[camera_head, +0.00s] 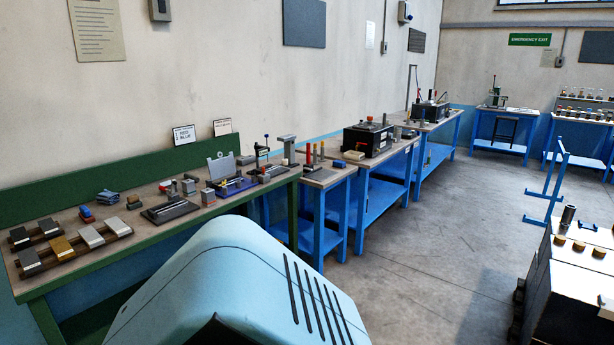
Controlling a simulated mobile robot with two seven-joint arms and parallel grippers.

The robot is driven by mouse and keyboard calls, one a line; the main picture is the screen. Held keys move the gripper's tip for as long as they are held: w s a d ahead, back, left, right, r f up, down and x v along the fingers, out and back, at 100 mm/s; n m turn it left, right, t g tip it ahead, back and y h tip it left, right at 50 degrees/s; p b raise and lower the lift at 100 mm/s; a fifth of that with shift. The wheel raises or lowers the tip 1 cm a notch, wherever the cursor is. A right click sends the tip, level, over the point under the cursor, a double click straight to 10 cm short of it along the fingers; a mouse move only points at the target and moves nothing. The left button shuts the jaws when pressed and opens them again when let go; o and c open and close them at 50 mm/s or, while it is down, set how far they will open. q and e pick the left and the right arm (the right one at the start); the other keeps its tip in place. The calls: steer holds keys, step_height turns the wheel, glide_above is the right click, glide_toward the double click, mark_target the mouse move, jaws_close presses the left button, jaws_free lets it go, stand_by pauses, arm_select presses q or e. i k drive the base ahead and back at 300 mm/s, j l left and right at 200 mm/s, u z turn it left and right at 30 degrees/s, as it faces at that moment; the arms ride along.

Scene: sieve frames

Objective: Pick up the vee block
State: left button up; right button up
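I cannot pick out the vee block for certain at this distance. Small grey metal blocks stand on the green-framed workbench (152,233) at the left, among them a block (188,186) and another block (208,197) beside it. A dark flat fixture (170,211) lies just in front of them. Neither of my grippers is in view. The large light-blue cover with black slots in the foreground appears to be my own body and hides part of the bench's front.
Wooden racks with grey and yellow blocks (62,246) fill the bench's left end. A blue-based fixture (231,186) stands further right. Blue tables (330,180) continue along the wall. The grey floor between is clear.

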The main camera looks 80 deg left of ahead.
mark_target(168, 184)
steer(key=j+u, duration=0.2)
steer(key=j, duration=1.65)
steer(key=j+u, duration=0.15)
steer(key=j, duration=0.3)
steer(key=i+j+u, duration=0.15)
steer(key=j, duration=0.3)
steer(key=j+u, duration=0.2)
steer(key=u, duration=0.15)
steer(key=j+u, duration=0.45)
steer(key=u, duration=0.25)
steer(key=j+u, duration=0.2)
steer(key=u, duration=0.25)
steer(key=i+j+u, duration=0.1)
steer(key=u, duration=0.35)
steer(key=j, duration=0.1)
